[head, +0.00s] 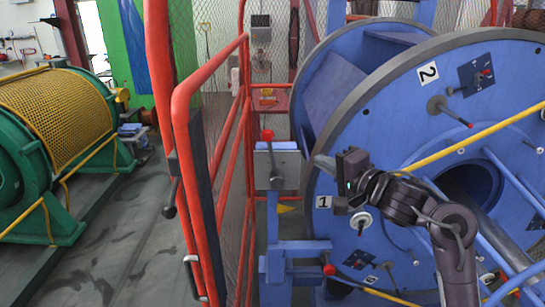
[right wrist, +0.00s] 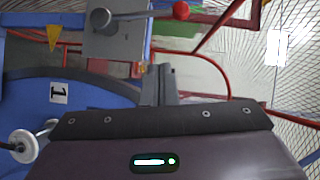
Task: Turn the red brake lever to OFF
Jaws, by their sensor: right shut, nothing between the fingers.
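The red brake lever shows in the head view as a red knob (head: 267,135) on a rod that rises nearly upright from a round hub. The hub is on a grey plate (head: 288,158) on a blue post. In the right wrist view the red knob (right wrist: 181,10) is at the top, with its rod running left to the grey hub. My right gripper (head: 322,163) is shut and empty, to the right of the plate and lower than the knob. Its fingers (right wrist: 160,82) appear apart from the lever in the right wrist view. No OFF marking is readable. My left gripper is out of view.
A large blue wheel (head: 400,120) with small levers stands close behind and right of my right arm. A red-framed mesh gate (head: 182,150) stands left of the post. Another red knob (head: 329,270) is lower down. Grey floor (head: 120,240) lies open at left, beside a green drum machine.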

